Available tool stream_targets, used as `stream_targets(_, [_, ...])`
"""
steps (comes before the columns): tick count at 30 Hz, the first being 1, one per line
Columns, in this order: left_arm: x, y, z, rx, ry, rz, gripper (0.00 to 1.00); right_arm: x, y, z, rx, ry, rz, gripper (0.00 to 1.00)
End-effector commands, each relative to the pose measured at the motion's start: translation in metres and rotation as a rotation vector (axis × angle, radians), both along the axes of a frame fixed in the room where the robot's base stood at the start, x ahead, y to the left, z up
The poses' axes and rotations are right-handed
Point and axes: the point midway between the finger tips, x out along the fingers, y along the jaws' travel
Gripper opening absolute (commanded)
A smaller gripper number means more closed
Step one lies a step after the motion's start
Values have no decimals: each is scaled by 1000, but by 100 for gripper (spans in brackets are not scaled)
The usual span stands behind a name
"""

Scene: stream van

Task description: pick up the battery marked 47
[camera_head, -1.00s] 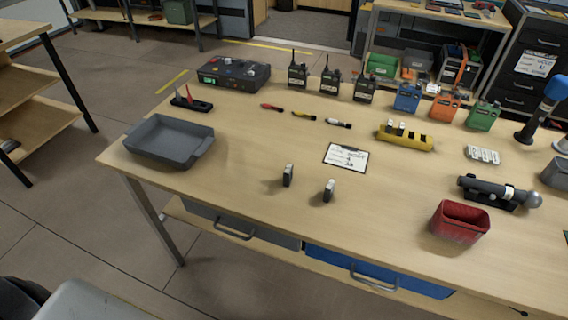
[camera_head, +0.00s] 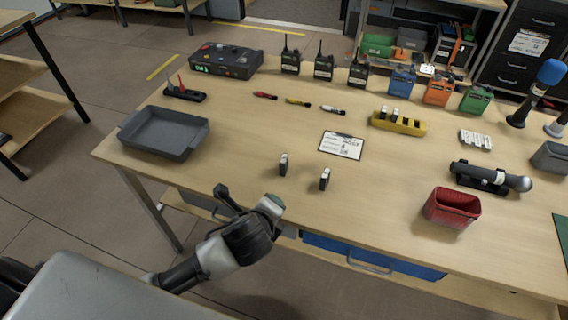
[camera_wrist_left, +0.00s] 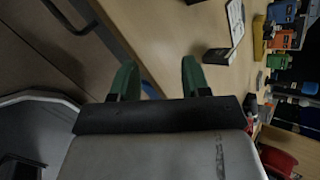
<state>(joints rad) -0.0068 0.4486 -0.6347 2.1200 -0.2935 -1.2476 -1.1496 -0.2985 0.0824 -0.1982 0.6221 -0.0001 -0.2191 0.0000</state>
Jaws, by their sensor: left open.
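Two small dark batteries with pale upper faces stand upright near the front of the workbench (camera_head: 235,130), the left battery (camera_head: 283,165) and the right battery (camera_head: 324,180). I cannot read a number on either. My left gripper (camera_head: 247,197) is open and empty at the bench's front edge, in front and to the left of both. In the left wrist view, its green fingers (camera_wrist_left: 159,80) are spread apart, with a dark battery (camera_wrist_left: 216,56) beyond them to the right. The yellow holder (camera_head: 404,128) carries several pale-topped pieces. My right gripper is not in view.
A clipboard (camera_head: 341,146) lies behind the batteries. A grey tray (camera_head: 200,141) sits at left, a red bin (camera_head: 452,206) and a dark cylindrical device (camera_head: 490,178) at right. Radios (camera_head: 324,68) and a charger box (camera_head: 226,61) line the back. Bare bench surrounds the batteries.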

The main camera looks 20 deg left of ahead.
Motion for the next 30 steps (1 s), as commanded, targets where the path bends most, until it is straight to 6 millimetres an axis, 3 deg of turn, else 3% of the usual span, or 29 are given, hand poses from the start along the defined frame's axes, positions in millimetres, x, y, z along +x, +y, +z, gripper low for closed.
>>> stream_targets(6, [42,3,14,451,-125,-319,47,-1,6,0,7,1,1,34])
stream_targets(13, [73,11,24,886,-205,-561,47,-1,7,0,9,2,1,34])
stream_targets(24, [121,15,7,966,-213,-601,47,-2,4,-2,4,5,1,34])
stream_targets(30, [134,15,1,963,-213,-600,47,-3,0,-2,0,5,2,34])
